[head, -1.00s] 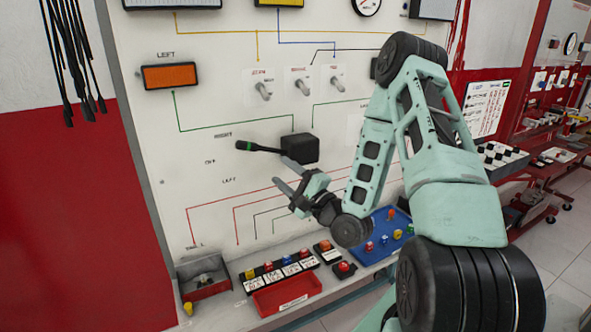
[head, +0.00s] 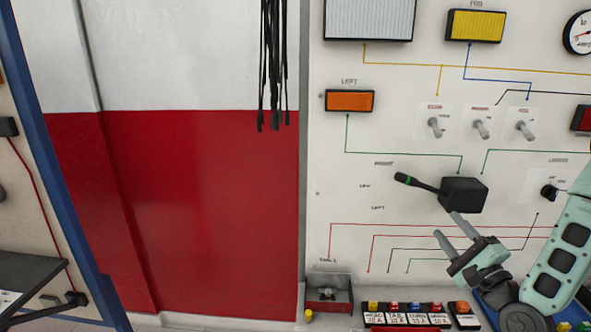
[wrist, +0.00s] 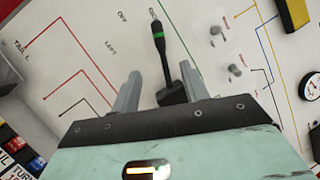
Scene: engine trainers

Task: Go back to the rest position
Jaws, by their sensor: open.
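My gripper (head: 453,232) is in front of the white trainer panel (head: 345,215), just below the black box (head: 466,194) with its stalk lever (head: 417,183). The lever has a green band and a dark tip and points left. In the wrist view, my gripper (wrist: 160,86) has its two grey fingers apart. The lever (wrist: 160,45) appears between and beyond them, and nothing is held. Whether a finger touches the black box cannot be told.
An orange LEFT lamp (head: 350,100) and several toggle switches (head: 437,127) are on the panel. Labelled fuse blocks (head: 407,315) and a small metal box (head: 328,293) stand below. Black cables (head: 273,65) hang at the panel's left. A dark table (head: 35,280) is at far left.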

